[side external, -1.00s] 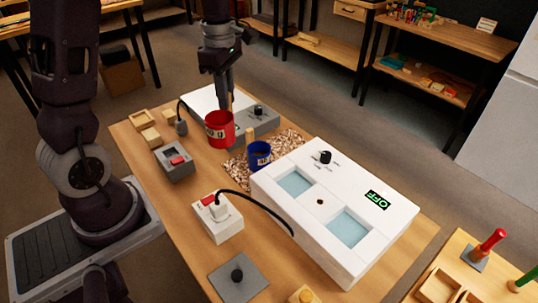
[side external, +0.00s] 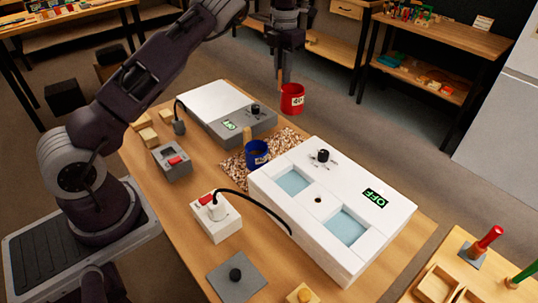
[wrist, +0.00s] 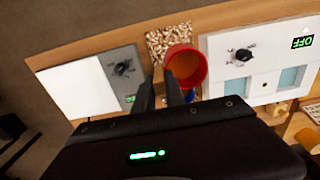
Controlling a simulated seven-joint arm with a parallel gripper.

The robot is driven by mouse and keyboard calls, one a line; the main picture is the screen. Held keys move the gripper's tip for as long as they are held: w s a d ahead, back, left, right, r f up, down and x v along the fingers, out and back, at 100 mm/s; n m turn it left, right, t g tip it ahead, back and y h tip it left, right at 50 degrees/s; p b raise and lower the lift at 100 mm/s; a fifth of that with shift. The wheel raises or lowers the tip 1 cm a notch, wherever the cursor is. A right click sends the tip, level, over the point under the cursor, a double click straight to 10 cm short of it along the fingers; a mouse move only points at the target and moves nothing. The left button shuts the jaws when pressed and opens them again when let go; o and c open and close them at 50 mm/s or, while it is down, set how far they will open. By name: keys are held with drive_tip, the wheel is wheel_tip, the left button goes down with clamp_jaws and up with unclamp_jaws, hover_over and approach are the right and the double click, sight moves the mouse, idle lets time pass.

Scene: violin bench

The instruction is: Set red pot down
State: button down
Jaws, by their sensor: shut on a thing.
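The red pot (side external: 292,98) with a white label hangs in the air beyond the table's far edge in the side view. In the wrist view the red pot (wrist: 186,66) is seen from above, with a brown inside, to the right of my fingers (wrist: 160,92). The blue pot (side external: 257,154) with a label stands on the speckled mat (side external: 235,168); only a bit of blue shows beside the red pot in the wrist view.
A white unit with two pale-blue wells (side external: 335,200) reads OFF, right of the mat. A grey-and-white hot plate (side external: 225,112) stands behind the mat. A socket box (side external: 216,216) with a black cable and a red-button box (side external: 172,160) stand at left.

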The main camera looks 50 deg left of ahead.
wheel_tip(320, 180, down, 14)
drive_tip(key=shift+r, duration=0.2)
drive_tip(key=shift+f, duration=0.1)
drive_tip(key=c, duration=1.4)
unclamp_jaws()
